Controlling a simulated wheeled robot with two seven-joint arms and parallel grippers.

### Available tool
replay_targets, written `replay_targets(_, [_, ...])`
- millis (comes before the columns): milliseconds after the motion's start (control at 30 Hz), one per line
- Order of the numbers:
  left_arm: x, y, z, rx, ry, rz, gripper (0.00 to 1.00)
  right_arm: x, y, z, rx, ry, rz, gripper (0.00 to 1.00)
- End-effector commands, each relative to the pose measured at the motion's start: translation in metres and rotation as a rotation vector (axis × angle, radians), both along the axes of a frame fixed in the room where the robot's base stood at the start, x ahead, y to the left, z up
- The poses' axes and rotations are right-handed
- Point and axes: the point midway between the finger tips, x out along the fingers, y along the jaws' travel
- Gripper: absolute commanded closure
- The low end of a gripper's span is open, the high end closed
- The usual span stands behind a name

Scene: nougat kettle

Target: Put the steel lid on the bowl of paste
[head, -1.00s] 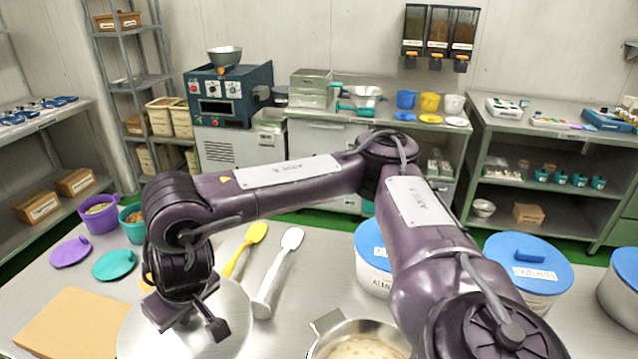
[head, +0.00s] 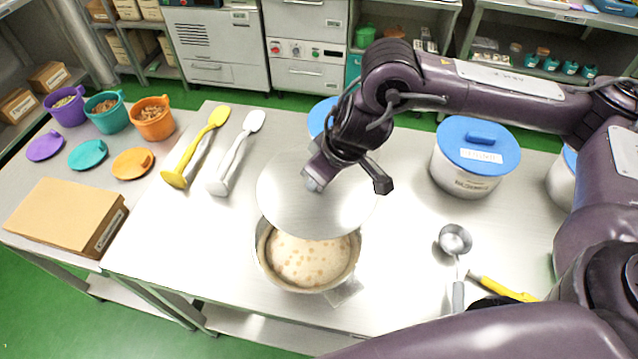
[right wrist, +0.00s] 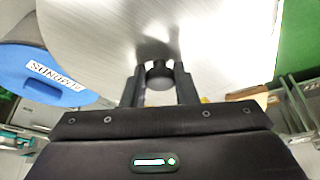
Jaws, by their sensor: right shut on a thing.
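The steel lid (head: 281,203) is a wide, shiny round disc. My right gripper (head: 314,180) is shut on its knob and holds it in the air over the back part of the bowl. In the right wrist view the dark knob (right wrist: 159,74) sits between the two fingers (right wrist: 159,88), with the lid (right wrist: 215,50) beyond. The bowl of paste (head: 262,268) is a steel pan with beige, spotted paste (head: 308,262), open at its front. The lid hides the bowl's back rim. My left gripper is not in view.
Blue-lidded tubs (head: 472,180) stand right and behind. A steel ladle (head: 456,243) and a yellow-handled tool (head: 505,289) lie right of the bowl. Yellow (head: 196,147) and white (head: 236,152) spatulas lie left. A cardboard box (head: 62,216) sits far left.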

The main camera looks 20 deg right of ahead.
Motion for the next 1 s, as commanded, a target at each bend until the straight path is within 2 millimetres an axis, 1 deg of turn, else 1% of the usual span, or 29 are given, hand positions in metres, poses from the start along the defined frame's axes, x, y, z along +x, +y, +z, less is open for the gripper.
replay_targets(33, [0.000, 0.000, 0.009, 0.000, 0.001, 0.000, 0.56, -0.004, 0.003, 0.002, 0.003, 0.006, 0.079, 1.00])
replay_targets(400, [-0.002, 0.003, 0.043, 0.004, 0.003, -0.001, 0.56, -0.029, 0.032, -0.001, 0.009, 0.003, 0.774, 1.00])
replay_targets(600, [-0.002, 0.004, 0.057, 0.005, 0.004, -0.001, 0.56, -0.042, 0.041, -0.004, 0.006, 0.001, 1.085, 1.00])
replay_targets(700, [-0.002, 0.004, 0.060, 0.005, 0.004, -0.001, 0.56, -0.046, 0.043, -0.005, 0.004, -0.001, 1.179, 1.00])
replay_targets(800, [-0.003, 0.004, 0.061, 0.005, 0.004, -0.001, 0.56, -0.048, 0.044, -0.006, 0.002, -0.001, 1.232, 1.00])
replay_targets(1000, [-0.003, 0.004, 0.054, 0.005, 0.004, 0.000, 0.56, -0.049, 0.044, -0.013, 0.000, -0.003, 1.251, 1.00])
